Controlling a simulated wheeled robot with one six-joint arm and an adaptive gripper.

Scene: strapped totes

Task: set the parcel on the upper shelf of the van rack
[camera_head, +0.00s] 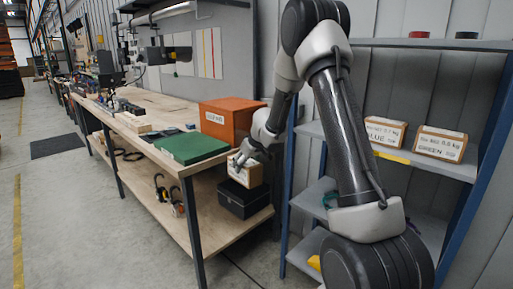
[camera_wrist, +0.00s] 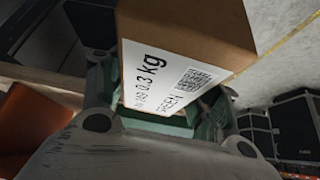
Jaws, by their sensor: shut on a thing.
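A brown parcel (camera_head: 250,174) with a white label is held in my gripper (camera_head: 238,166), beside the near end of the workbench. In the wrist view the parcel (camera_wrist: 190,28) fills the upper middle, tilted, and its label reads 0.3 kg and seems to say GREEN. My gripper is shut on it. The van rack (camera_head: 440,165) stands at the right with blue posts and grey shelves. One shelf bears two labelled parcels, one reading BLUE (camera_head: 384,131) and one reading GREEN (camera_head: 441,144). My arm hides part of the rack.
The workbench (camera_head: 140,134) carries an orange box (camera_head: 229,119) and a green case (camera_head: 192,147). A black case (camera_head: 245,200) sits low, just below the held parcel; contact is unclear.

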